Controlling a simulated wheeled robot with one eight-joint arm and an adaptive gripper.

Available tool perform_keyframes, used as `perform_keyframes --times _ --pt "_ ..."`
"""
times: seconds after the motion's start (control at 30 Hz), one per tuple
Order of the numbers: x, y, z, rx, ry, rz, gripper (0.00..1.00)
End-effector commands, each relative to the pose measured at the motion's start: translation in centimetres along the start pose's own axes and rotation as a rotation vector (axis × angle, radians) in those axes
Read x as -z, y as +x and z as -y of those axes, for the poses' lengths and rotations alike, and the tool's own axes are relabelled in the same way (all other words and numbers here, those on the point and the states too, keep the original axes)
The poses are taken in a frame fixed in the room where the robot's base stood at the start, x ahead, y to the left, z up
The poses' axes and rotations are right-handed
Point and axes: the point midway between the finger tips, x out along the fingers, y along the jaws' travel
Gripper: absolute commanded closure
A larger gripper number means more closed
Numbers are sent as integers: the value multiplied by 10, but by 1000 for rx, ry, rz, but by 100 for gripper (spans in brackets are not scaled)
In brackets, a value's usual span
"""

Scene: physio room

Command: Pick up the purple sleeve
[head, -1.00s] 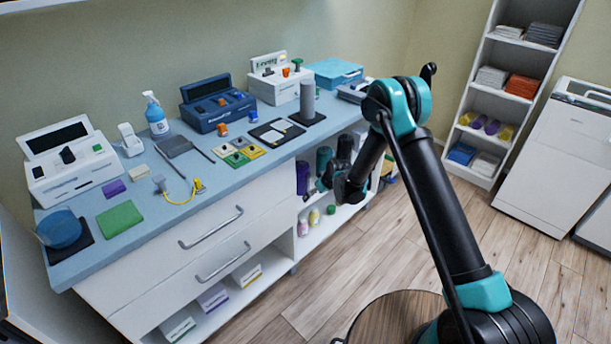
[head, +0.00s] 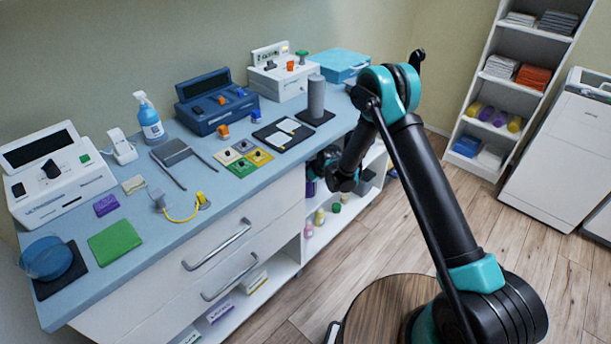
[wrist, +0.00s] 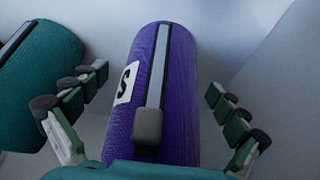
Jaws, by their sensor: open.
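The purple sleeve (wrist: 180,75) is a rolled purple cylinder with a grey strap, a grey end block and a white label marked S. It fills the middle of the wrist view. My gripper (wrist: 155,86) is open, with one finger on each side of the sleeve and visible gaps between. In the head view my gripper is at the open shelf bay of the counter, mostly hidden by my own arm and the counter edge.
A teal sleeve (wrist: 42,75) lies close to the left finger. Pale shelf surface is free to the right. The blue countertop (head: 235,190) overhangs the bay. Small bottles (head: 319,216) stand on the lower shelf.

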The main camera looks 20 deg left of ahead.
Motion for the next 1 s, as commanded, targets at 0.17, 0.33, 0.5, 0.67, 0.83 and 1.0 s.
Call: perform_keyframes --times 0.17,0.33,0.5,0.67,0.83,1.0 --pt "0 0 1 0 0 0 2" --pt "0 0 0 0 0 0 20" --pt "0 0 0 0 0 0 41" --pt "0 0 0 0 0 0 61" --pt "0 0 0 0 0 0 65" --pt "1 0 0 0 1 0 65"
